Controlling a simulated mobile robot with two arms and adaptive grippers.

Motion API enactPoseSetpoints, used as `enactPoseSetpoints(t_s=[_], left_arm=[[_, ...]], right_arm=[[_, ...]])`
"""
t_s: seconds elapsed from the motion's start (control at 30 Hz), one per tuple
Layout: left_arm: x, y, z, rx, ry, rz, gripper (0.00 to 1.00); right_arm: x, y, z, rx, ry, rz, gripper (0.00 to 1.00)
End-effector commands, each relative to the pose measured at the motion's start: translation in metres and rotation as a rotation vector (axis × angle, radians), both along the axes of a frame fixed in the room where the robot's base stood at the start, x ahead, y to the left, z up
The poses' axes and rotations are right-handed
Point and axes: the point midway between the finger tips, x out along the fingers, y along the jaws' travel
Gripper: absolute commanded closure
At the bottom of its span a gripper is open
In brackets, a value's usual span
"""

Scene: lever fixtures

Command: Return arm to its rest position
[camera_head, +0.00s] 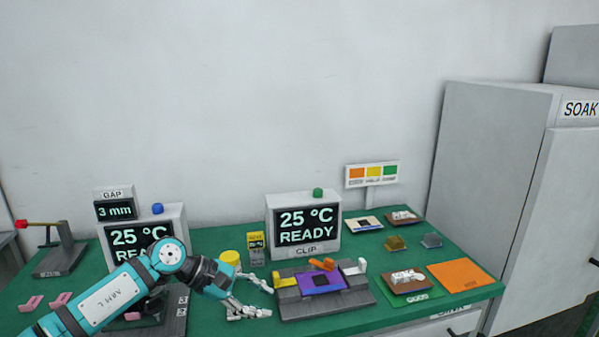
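My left arm (110,299), teal with a white "ARM L" plate, reaches in from the lower left over the green bench. Its gripper (269,300) is open, its two fingers apart with nothing seen between them. The fingertips are at the left side of a grey clip fixture (300,309), which holds a purple plate with a dark square (321,281). I cannot tell whether they touch it. An orange lever (323,264) lies across the back of the fixture. My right gripper is out of view.
Behind the fixture stands a "25 °C READY" CLIP display (305,226). My arm partly hides the left display (122,238). A yellow round piece (230,257) is behind my wrist. A red-handled lever stand (58,250) is far left. An orange mat (461,274) and small trays are right; a SOAK cabinet (500,180) stands beyond.

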Motion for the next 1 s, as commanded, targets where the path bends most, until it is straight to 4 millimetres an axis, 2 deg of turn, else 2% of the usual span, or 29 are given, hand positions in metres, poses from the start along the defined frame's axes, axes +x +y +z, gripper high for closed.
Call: enactPoseSetpoints(t_s=[0.03, 0.1, 0.2, 0.27, 0.37, 0.47, 0.57, 0.67, 0.7, 0.83, 0.9, 1.0], left_arm=[[-0.015, -0.039, 0.002, -0.175, 0.061, 0.043, 0.65], [-0.027, -0.078, 0.022, -0.433, 0.166, 0.143, 0.65], [-0.037, -0.103, 0.054, -0.79, 0.368, 0.31, 0.65], [-0.039, -0.102, 0.069, -0.998, 0.511, 0.423, 0.65], [-0.036, -0.08, 0.08, -1.328, 0.78, 0.631, 0.65], [-0.034, -0.04, 0.066, -1.636, 1.067, 0.866, 0.65], [-0.043, 0.006, 0.027, -1.921, 1.357, 1.128, 0.65], [-0.07, 0.051, -0.028, -2.178, 1.622, 1.422, 0.65], [-0.085, 0.065, -0.05, 2.141, -1.617, -1.454, 0.65], [-0.148, 0.097, -0.114, 1.752, -1.348, -1.344, 0.65], [-0.18, 0.106, -0.137, 1.605, -1.23, -1.3, 0.65], [-0.22, 0.113, -0.159, 1.449, -1.095, -1.255, 0.65]], right_arm=[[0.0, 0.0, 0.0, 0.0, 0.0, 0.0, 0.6], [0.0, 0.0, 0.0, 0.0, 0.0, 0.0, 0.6], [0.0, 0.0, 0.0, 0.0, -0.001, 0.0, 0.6], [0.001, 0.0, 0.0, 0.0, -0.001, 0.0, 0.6], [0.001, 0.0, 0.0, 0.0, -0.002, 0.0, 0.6], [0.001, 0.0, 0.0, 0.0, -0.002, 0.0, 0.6], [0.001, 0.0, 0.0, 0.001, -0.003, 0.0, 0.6], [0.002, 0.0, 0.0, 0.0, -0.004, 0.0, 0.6], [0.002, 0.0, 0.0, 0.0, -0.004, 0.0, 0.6], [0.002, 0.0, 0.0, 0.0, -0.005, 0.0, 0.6], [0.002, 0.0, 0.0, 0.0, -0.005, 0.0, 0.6], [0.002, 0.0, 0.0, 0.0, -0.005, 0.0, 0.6]])
